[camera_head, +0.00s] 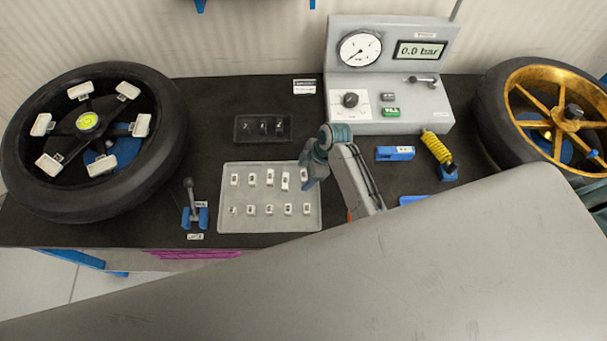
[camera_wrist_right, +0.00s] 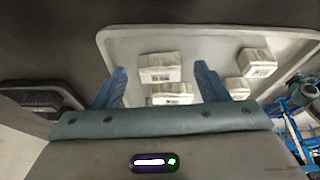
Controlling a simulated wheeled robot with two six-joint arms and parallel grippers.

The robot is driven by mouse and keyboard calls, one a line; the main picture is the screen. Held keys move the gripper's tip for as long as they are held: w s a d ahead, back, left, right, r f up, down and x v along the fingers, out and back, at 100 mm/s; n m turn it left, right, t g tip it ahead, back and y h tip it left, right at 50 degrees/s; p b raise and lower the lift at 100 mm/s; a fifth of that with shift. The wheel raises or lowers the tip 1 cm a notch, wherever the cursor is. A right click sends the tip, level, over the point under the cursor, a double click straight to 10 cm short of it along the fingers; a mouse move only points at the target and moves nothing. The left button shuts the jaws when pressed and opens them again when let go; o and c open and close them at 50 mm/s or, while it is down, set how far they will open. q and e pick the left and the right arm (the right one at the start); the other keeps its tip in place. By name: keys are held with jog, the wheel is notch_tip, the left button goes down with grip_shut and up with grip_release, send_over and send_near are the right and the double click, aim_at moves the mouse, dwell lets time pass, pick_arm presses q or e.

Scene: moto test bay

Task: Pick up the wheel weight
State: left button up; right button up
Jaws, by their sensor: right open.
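Several small white wheel weights, one of them at the upper right (camera_head: 285,181), stand in two rows on a light grey tray (camera_head: 226,222) on the bench. My right gripper (camera_head: 309,183) is over the tray's right edge, close to the right end of the upper row. In the right wrist view its two blue fingers (camera_wrist_right: 161,72) are apart, with nothing held. One white weight (camera_wrist_right: 160,67) shows between the fingertips and another (camera_wrist_right: 170,94) sits nearer, partly hidden by the gripper body. Two more weights show right of the fingers. My left gripper is not in view.
A black-tyred wheel (camera_head: 160,175) lies at the left, and a gold-spoked wheel (camera_head: 515,90) at the right. A small black tray (camera_head: 240,134) is behind the weights. A pressure gauge unit (camera_head: 390,65) stands at the back. A yellow spring (camera_head: 436,146) and blue block (camera_head: 395,153) are right of my arm.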

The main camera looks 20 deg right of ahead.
jog(key=c, duration=0.9)
jog(key=shift+c, duration=0.8)
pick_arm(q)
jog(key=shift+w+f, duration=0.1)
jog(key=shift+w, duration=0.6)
pick_arm(e)
jog(key=shift+r, duration=0.1)
